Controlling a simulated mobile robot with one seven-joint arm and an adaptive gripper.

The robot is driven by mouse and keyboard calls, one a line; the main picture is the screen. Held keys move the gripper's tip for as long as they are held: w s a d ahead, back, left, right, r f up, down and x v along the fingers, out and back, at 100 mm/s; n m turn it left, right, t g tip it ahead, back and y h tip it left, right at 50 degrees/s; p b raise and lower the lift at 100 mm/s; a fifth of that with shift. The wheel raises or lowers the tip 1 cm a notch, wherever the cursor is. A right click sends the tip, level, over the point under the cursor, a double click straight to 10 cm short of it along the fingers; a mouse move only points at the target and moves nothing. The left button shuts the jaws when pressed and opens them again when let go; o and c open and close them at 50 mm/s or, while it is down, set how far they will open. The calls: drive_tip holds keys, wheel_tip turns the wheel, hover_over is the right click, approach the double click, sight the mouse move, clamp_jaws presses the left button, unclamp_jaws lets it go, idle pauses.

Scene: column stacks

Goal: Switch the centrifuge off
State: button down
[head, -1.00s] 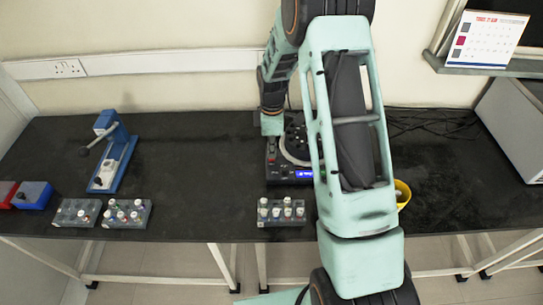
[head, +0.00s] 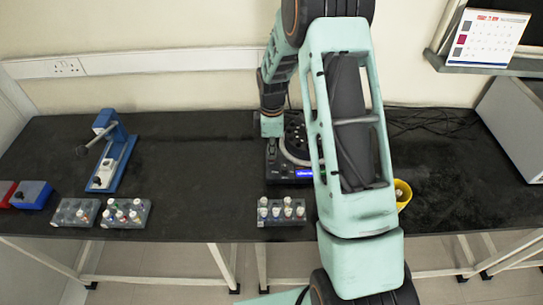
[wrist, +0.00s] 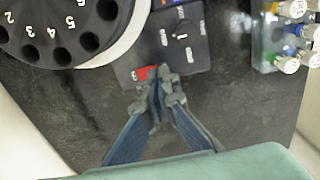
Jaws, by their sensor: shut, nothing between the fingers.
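The centrifuge is a dark machine partly hidden behind my arm in the head view, with a lit blue display (head: 304,174) on its front. In the wrist view its rotor (wrist: 55,25) with numbered holes fills the upper left. Its control panel (wrist: 182,42) carries a black dial and, at the lower left edge, a red switch (wrist: 146,73). My gripper (wrist: 160,76) is shut and empty, its tips at the red switch. They overlap its right part; I cannot tell whether they touch it. The head view hides the fingers.
A rack of capped tubes (wrist: 287,38) stands right of the panel. In the head view a rack (head: 281,212) sits before the centrifuge, and a yellow container (head: 403,195) is right of my arm. A blue press (head: 113,155) and more racks stand left, with clear bench between.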

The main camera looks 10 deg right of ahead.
drive_tip(key=shift+f+b, duration=0.5)
drive_tip(key=shift+f, duration=0.25)
idle(0.3)
drive_tip(key=shift+r+p, duration=1.45)
drive_tip(key=shift+r, duration=1.1)
